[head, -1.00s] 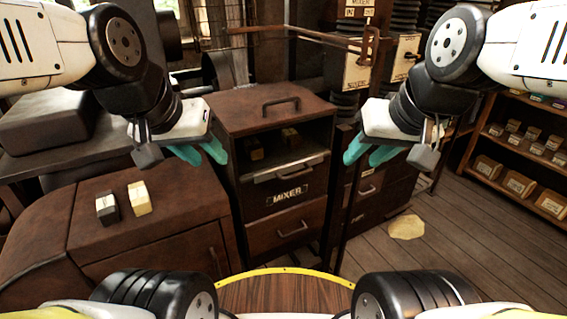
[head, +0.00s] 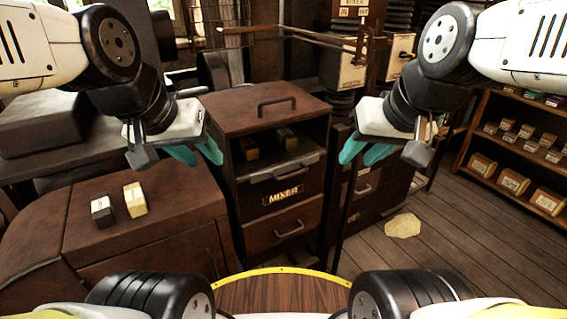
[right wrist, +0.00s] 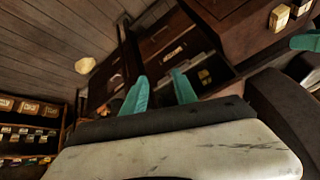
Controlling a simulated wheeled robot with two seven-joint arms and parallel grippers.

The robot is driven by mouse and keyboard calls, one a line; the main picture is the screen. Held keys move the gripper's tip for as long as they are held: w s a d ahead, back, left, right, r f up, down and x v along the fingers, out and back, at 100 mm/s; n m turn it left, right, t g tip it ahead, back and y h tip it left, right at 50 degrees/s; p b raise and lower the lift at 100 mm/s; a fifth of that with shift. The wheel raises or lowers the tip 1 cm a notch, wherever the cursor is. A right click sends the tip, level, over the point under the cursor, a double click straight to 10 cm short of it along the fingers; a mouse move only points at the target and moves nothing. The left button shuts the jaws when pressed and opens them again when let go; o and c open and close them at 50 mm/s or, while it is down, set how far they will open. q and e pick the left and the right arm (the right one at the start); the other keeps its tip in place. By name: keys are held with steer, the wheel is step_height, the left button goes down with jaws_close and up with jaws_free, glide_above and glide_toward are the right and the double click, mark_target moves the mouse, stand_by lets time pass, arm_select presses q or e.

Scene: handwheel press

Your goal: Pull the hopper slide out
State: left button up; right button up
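The brown mixer cabinet (head: 240,190) stands in the middle of the head view, with a loop handle on its lid. Below the lid is an open compartment holding two dark blocks with yellowish ends. At its front edge is the grey hopper slide (head: 285,170) with a handle, above the MIXER label. My left gripper (head: 197,153) is open and empty, left of the cabinet. My right gripper (head: 364,153) is open and empty, right of it; its teal fingers stand apart in the right wrist view (right wrist: 160,90). Neither gripper touches the slide.
A dark block (head: 103,211) and a yellow block (head: 135,199) stand on the brown cabinet top (head: 160,230) at left. A lower drawer (head: 285,228) is under the label. Shelves with boxes (head: 520,150) are at right. Open wooden floor (head: 440,245) lies at right front.

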steer(key=w+a+f+g+y, duration=0.3)
steer(key=w+f+g, duration=0.15)
steer(key=w, duration=0.25)
steer(key=g+y, duration=0.5)
steer(key=y, duration=0.3)
glide_above(301, 173)
steer(key=s+d, duration=0.3)
steer(key=d, duration=0.1)
step_height(301, 173, down, 11)
steer(key=w+f+y, duration=0.1)
steer(key=f, duration=0.1)
steer(key=w+d+f+m+t+y, duration=0.1)
steer(key=w+f+y, duration=0.1)
steer(key=f, duration=0.1)
steer(key=shift+w+d+f+t+y, duration=0.25)
steer(key=shift+w+d+f+y, duration=0.05)
steer(key=shift+f, duration=0.05)
steer(key=a, duration=0.5)
steer(key=s+a, duration=0.1)
steer(key=a, duration=0.1)
steer(key=shift+a+f, duration=0.3)
steer(key=shift+f, duration=0.05)
steer(key=shift+w, duration=0.1)
jaws_close()
